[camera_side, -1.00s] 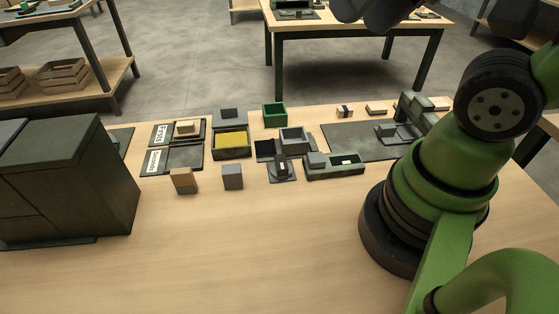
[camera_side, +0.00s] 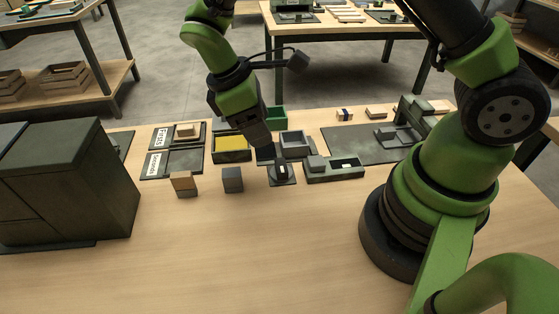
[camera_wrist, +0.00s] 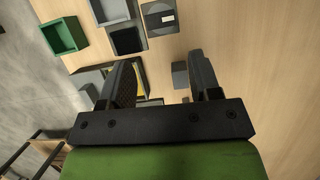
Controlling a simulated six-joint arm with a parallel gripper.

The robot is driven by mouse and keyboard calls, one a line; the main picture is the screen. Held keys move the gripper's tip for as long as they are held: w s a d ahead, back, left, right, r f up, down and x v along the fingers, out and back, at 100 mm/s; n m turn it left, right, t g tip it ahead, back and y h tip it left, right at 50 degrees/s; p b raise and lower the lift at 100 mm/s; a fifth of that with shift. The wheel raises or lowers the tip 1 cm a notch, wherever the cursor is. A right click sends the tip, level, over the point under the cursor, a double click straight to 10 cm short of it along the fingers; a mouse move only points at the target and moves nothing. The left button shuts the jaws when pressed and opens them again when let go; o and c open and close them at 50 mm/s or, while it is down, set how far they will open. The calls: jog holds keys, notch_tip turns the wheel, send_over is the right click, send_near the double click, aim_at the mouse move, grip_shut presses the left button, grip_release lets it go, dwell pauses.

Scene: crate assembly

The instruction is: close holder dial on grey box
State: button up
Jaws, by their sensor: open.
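A grey box (camera_side: 296,144) stands in the middle group on the table; it also shows at the top of the wrist view (camera_wrist: 112,11). A dark square plate with a round dial (camera_wrist: 161,17) and a white mark on it lies beside the box. In the side view the dial plate (camera_side: 283,180) is just in front of the box. My gripper (camera_wrist: 166,58) is open and empty, and points down. In the side view my gripper (camera_side: 263,150) hangs behind and left of the dial plate, and hides part of the black tray (camera_wrist: 127,40).
A green bin (camera_wrist: 64,36) is behind the grey box. A yellow-filled box (camera_side: 231,157) is to the left. A grey cube (camera_side: 233,180) and a wooden block (camera_side: 183,184) stand in front. A dark fixture (camera_side: 335,169) lies at right. The front table is clear.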

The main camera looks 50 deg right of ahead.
aim_at(281, 165)
jog(key=x, duration=1)
jog(key=shift+f, duration=0.4)
jog(key=c, duration=0.6)
